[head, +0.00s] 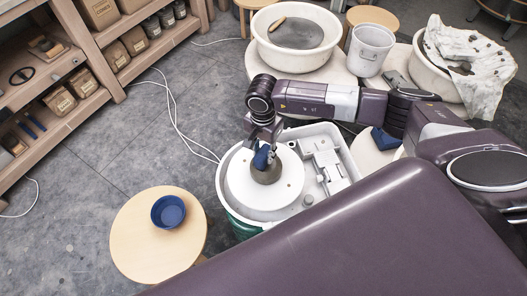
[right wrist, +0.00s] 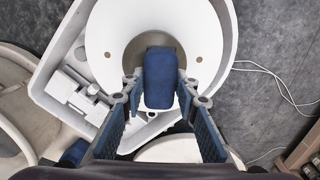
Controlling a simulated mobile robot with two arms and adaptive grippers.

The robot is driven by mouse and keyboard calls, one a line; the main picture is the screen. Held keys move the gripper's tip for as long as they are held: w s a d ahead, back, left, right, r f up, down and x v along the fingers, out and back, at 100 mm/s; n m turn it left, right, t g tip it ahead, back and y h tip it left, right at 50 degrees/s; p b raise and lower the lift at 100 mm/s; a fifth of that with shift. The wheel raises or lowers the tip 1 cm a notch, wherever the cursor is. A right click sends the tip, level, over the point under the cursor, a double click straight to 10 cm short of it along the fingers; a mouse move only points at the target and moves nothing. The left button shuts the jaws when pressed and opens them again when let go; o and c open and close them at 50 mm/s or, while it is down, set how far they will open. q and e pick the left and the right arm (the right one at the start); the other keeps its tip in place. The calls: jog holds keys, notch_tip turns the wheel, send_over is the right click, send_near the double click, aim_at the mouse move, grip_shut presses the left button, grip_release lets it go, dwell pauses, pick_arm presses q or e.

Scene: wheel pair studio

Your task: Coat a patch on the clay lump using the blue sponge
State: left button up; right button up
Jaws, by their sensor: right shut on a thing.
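My right gripper (head: 264,146) is shut on the blue sponge (head: 261,157), directly over the pottery wheel. In the right wrist view the sponge (right wrist: 160,78) sits between the two fingertips (right wrist: 160,88). The clay lump (head: 266,172) is a dark grey-brown mound in the middle of the round white wheel head (head: 290,185). The sponge overlaps the clay's upper left side in the head view; I cannot tell if they touch. In the right wrist view the sponge hides much of the clay (right wrist: 145,44). My left gripper is not in view.
The wheel head sits in a light splash tray (head: 345,165). A blue bowl (head: 168,211) stands on a round wooden stool (head: 130,235). A dark blue block (head: 385,139) rests on a pale round surface at right. Shelves (head: 95,60) line the left; a white cable crosses the floor.

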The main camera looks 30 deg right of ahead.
jog(key=shift+f, duration=0.2)
jog(key=shift+s+a+f, duration=0.15)
jog(key=shift+s+a, duration=0.45)
jog(key=shift+a, duration=0.2)
jog(key=shift+d+b, duration=0.1)
jog(key=shift+b, duration=0.3)
dwell(0.9)
jog(key=shift+w+d+b, duration=0.1)
jog(key=shift+w+b, duration=0.05)
jog(key=shift+b, duration=0.2)
